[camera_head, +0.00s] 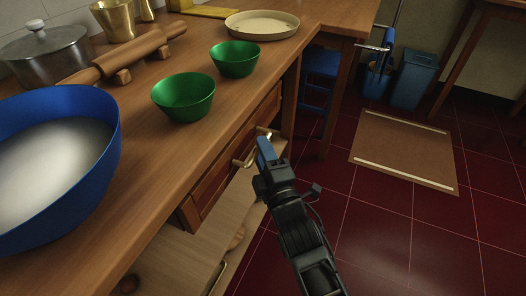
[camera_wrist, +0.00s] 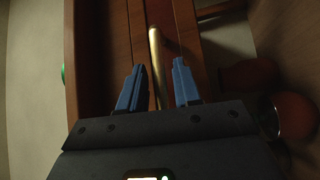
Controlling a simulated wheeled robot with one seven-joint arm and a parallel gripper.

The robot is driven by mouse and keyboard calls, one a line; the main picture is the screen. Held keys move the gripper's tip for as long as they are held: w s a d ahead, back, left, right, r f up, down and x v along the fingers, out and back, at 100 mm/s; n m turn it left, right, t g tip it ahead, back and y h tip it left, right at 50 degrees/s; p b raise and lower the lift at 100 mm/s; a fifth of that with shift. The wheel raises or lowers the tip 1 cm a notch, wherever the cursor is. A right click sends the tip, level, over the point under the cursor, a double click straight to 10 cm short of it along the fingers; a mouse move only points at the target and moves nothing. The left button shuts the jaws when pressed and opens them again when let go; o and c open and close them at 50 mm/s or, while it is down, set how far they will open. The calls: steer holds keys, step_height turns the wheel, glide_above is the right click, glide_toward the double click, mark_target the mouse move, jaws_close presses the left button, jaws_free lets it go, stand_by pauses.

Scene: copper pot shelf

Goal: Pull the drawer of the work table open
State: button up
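The work table (camera_head: 150,146) has a wooden drawer (camera_head: 209,187) under its top, with a brass bar handle (camera_head: 243,161) on the front. The drawer front looks flush with the table frame. My gripper (camera_head: 265,150) is at the handle in the head view, and it hides part of the handle. In the wrist view, the two blue fingers of my gripper (camera_wrist: 158,87) are apart, with the brass handle (camera_wrist: 157,62) running between them. A gap shows on each side of the handle. I cannot tell whether either finger touches it.
A large blue bowl (camera_head: 108,153), two green bowls (camera_head: 184,98), a steel pot (camera_head: 47,60) and a rolling pin (camera_head: 119,60) stand on the table. A lower shelf (camera_head: 178,262) is below the drawer. A blue stool (camera_head: 319,68) stands beyond. The red tiled floor (camera_head: 372,228) at right is mostly clear.

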jaws_close()
stand_by(0.4)
steer(key=s+d+p, duration=0.4)
steer(key=d+p, duration=0.3)
steer(key=d, duration=0.4)
steer(key=s+d+p, duration=0.4)
steer(key=d+p, duration=0.3)
steer(key=d, duration=0.4)
steer(key=shift+d, duration=0.1)
steer(key=shift+o, duration=0.9)
jaws_free()
